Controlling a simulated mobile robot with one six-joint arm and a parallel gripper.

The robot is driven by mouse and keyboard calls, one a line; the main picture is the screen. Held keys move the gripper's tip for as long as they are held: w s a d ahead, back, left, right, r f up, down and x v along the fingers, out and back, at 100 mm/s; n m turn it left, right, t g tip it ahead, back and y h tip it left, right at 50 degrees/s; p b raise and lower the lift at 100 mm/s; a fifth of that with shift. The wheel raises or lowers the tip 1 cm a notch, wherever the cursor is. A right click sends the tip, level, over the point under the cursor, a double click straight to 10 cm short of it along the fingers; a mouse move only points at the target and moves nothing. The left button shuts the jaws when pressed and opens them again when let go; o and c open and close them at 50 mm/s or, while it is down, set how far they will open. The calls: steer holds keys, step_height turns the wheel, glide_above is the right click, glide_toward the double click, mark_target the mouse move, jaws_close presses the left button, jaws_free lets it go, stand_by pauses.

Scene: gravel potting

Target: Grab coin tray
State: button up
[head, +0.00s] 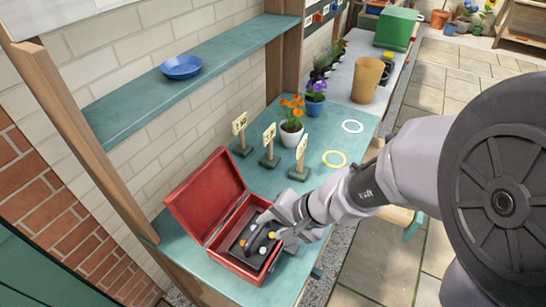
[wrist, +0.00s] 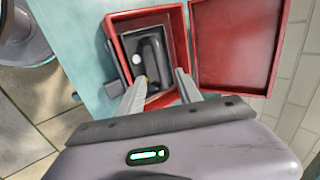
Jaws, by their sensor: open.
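A red cash box (head: 222,225) stands open on the green bench, its lid raised on the left in the head view. A dark coin tray (head: 246,252) sits inside the box, with orange, yellow and pale round spots on it. In the wrist view the tray (wrist: 140,42) lies within the red walls of the box (wrist: 117,46). A dark raised bar, perhaps a handle, runs along the tray. My gripper (wrist: 158,90) is open, its two fingers reaching over the box. In the head view my gripper (head: 270,226) partly covers the tray; contact cannot be told.
Several number signs (head: 269,152) stand behind the box, near a white pot of orange flowers (head: 291,130). A yellow ring (head: 334,158) and a white ring (head: 352,126) lie on the bench. A blue bowl (head: 181,68) sits on the shelf above.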

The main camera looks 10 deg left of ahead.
mark_target(258, 232)
steer(key=b+x, duration=0.3)
steer(key=x, duration=0.6)
steer(key=shift+s+f, duration=0.1)
steer(key=shift+c, duration=0.2)
jaws_close()
